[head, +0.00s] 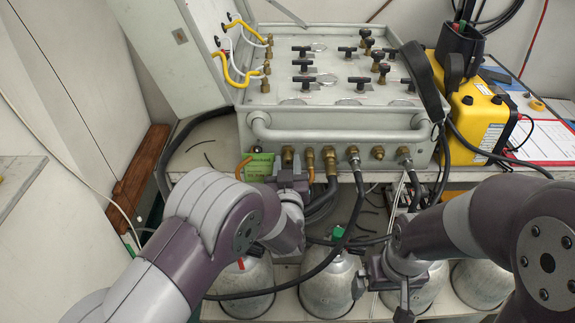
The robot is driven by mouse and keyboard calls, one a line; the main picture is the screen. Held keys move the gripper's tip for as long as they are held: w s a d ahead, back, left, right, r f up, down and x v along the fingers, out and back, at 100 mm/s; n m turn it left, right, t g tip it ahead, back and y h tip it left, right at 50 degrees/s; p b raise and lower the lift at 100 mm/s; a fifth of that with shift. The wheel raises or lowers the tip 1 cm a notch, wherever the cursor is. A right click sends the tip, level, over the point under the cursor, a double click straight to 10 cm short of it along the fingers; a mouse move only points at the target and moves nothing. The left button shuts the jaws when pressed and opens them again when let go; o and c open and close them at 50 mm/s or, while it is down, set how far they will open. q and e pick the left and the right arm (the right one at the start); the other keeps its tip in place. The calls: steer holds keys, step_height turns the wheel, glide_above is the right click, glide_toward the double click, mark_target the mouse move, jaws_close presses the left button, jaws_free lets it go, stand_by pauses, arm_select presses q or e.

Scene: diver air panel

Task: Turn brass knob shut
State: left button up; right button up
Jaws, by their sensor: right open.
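A grey air panel (340,115) with several black T-handles stands on a bench. Brass fittings line its front, among them one near the left (288,156) and one further right (378,153). I cannot tell which brass part is the knob. My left gripper (291,180) is just below the left brass fittings, partly hidden by its own wrist; its jaw opening and any contact are unclear. My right gripper (403,298) is open, low in front of the metal cylinders (331,284), well below the panel.
Black hoses hang from the panel front and cross between my arms. A green tag (259,167) hangs beside my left gripper. A yellow case (477,120) stands right of the panel, beside a clipboard sheet (545,141). A brown wooden block (141,172) is at left.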

arm_select(q)
jaws_close()
steer(key=shift+m, duration=0.3)
steer(key=m+p, duration=0.1)
steer(key=m, duration=0.1)
steer(key=shift+m, duration=0.4)
steer(key=m+p, duration=0.2)
steer(key=m, duration=0.1)
steer(key=shift+m, duration=0.3)
steer(key=m+p, duration=0.2)
steer(key=m, duration=0.3)
steer(key=shift+d, duration=0.1)
steer(key=m+p, duration=0.2)
steer(key=m, duration=0.3)
steer(key=shift+f, duration=0.1)
